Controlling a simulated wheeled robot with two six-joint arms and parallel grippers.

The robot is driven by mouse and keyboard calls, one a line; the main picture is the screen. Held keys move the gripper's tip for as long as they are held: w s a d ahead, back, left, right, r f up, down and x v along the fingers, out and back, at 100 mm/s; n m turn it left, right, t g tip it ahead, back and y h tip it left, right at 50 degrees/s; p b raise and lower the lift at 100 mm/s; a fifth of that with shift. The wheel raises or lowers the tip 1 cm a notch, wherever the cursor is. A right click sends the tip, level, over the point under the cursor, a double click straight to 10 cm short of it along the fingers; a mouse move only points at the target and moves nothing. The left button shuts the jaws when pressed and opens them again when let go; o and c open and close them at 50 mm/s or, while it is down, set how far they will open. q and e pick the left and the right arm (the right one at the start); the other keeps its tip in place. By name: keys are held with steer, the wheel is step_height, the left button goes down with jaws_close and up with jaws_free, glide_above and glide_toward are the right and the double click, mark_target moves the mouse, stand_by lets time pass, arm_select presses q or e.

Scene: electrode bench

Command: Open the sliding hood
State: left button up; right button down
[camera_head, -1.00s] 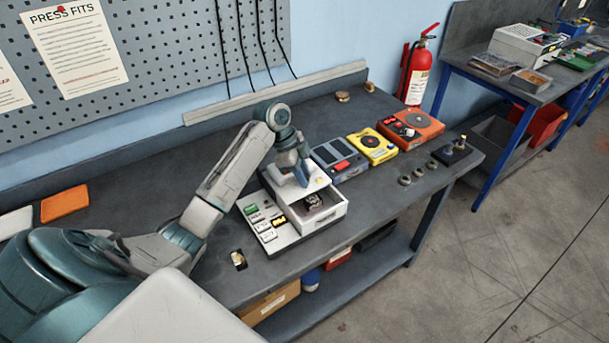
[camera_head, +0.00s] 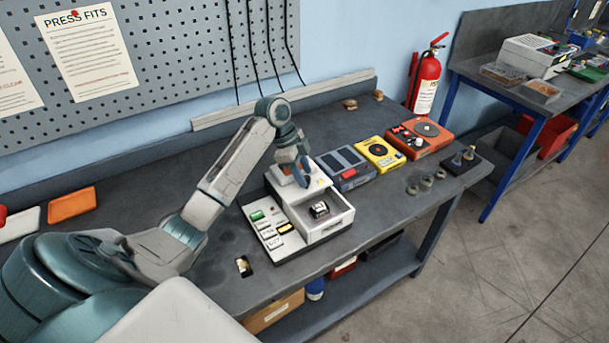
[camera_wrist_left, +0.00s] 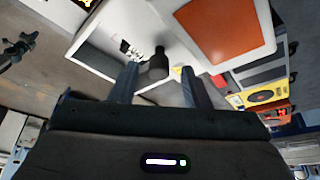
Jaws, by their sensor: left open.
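The sliding hood (camera_head: 318,183) is the white cover at the back of a white box-shaped device (camera_head: 318,231). It stands back from the front, so the front of the chamber is uncovered and a small dark part (camera_head: 319,209) shows inside. My left gripper (camera_head: 303,178) is over the hood and hides some of it. In the left wrist view, its two fingers (camera_wrist_left: 160,87) are apart. A dark knob (camera_wrist_left: 155,63) shows between them, with a gap on each side. An orange panel (camera_wrist_left: 218,22) is set in white beside it. My right gripper is out of view.
A keypad base (camera_head: 272,229) lies left of the chamber. Grey (camera_head: 343,166), yellow (camera_head: 380,152) and orange (camera_head: 420,137) devices stand to the right. Several small rings (camera_head: 426,181) and a dark stand (camera_head: 466,160) are near the right edge. Bench left of the device is mostly clear.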

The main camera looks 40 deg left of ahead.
mark_target(291, 184)
arm_select(q)
steer(key=b+v, duration=0.2)
steer(key=v, duration=0.7)
steer(key=shift+r+b, duration=0.3)
steer(key=shift+r, duration=0.1)
steer(key=shift+f, duration=0.1)
